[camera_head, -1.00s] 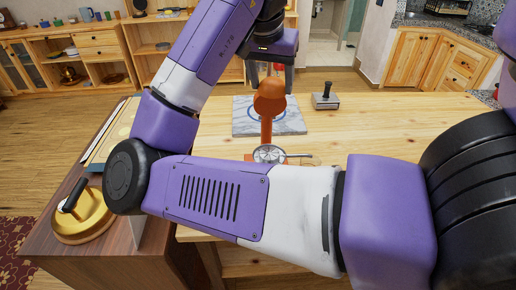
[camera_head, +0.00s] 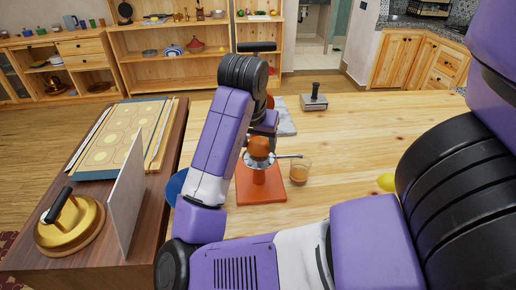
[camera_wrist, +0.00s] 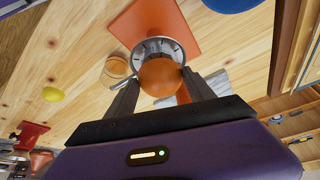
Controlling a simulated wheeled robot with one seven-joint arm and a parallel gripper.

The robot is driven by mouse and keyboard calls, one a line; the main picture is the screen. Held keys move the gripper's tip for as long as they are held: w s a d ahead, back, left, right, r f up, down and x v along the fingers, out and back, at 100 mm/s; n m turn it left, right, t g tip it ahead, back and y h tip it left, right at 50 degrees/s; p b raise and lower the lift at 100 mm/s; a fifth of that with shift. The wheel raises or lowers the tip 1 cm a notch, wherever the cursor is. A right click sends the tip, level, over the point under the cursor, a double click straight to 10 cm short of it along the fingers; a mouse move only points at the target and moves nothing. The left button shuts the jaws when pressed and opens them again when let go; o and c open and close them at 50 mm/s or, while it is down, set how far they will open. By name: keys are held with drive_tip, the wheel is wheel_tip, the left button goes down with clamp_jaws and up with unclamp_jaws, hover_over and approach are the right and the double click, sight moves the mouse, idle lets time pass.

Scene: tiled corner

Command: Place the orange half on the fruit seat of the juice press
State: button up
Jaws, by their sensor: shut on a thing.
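My gripper (camera_wrist: 162,92) is shut on the orange half (camera_wrist: 160,77), with one finger on each side of it. The juice press has an orange base (camera_head: 262,190) and a silver round fruit seat (camera_wrist: 152,47). In the head view the orange half (camera_head: 259,144) shows just over the seat (camera_head: 258,163). In the wrist view it covers the near part of the seat ring. I cannot tell whether it touches the seat. My arm hides the press's upper parts in the head view.
A small glass (camera_head: 300,170) stands right of the press. A yellow fruit (camera_head: 387,182) lies farther right. A blue round thing (camera_head: 175,187) is partly hidden left of the press. A grey tamper-like block (camera_head: 314,100) stands behind. The table's right middle is clear.

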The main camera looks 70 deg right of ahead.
drive_tip(key=shift+f, duration=0.95)
drive_tip(key=shift+f, duration=0.1)
drive_tip(key=o, duration=1.4)
drive_tip(key=shift+r, duration=0.25)
drive_tip(key=v, duration=1.2)
drive_tip(key=shift+p, duration=0.45)
drive_tip(key=shift+f, duration=0.15)
